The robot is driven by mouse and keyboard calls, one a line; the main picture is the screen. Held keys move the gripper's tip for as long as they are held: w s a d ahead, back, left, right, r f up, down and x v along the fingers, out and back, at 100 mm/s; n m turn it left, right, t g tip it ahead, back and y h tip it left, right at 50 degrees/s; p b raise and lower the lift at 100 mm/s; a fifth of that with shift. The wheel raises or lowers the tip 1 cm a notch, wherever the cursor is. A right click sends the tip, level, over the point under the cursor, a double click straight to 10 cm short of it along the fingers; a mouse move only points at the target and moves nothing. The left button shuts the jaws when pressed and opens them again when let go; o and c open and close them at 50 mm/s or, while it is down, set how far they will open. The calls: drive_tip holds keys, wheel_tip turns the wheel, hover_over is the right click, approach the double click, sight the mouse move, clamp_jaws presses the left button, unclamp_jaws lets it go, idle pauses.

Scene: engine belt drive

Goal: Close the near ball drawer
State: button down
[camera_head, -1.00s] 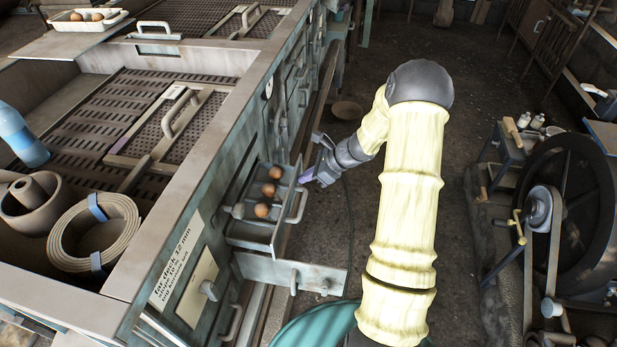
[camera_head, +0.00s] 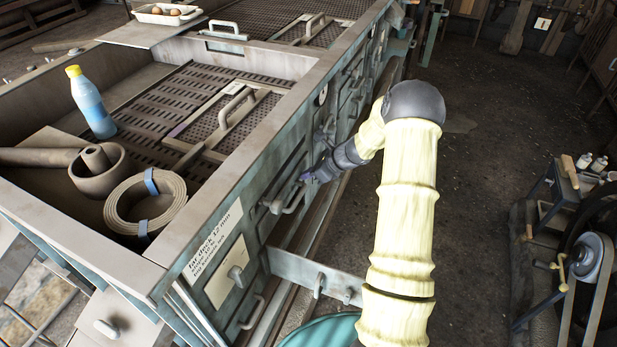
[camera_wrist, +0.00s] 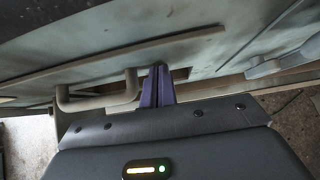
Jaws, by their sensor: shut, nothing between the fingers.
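The near ball drawer's front (camera_head: 285,192) now sits in or very close to the teal bench side, with its balls hidden. Whether it is fully flush is hard to tell. Its bar handle (camera_head: 295,201) sticks out from the front and also shows in the wrist view (camera_wrist: 97,103). My gripper (camera_head: 306,177) is at the drawer front, just beside the handle. In the wrist view its purple fingers (camera_wrist: 157,86) are together and empty, pointing at the front to the right of the handle.
Below, another drawer or panel (camera_head: 335,284) sticks out from the bench, near a teal round object (camera_head: 322,333). On the bench top are a blue bottle (camera_head: 93,104), a coiled belt (camera_head: 150,200) and a round pot (camera_head: 98,175). Open floor (camera_head: 480,200) lies to the right.

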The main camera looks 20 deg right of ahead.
drive_tip(key=shift+w+a+r, duration=0.1)
drive_tip(key=shift+w+a, duration=0.1)
drive_tip(key=shift+a, duration=0.25)
drive_tip(key=shift+r, duration=0.1)
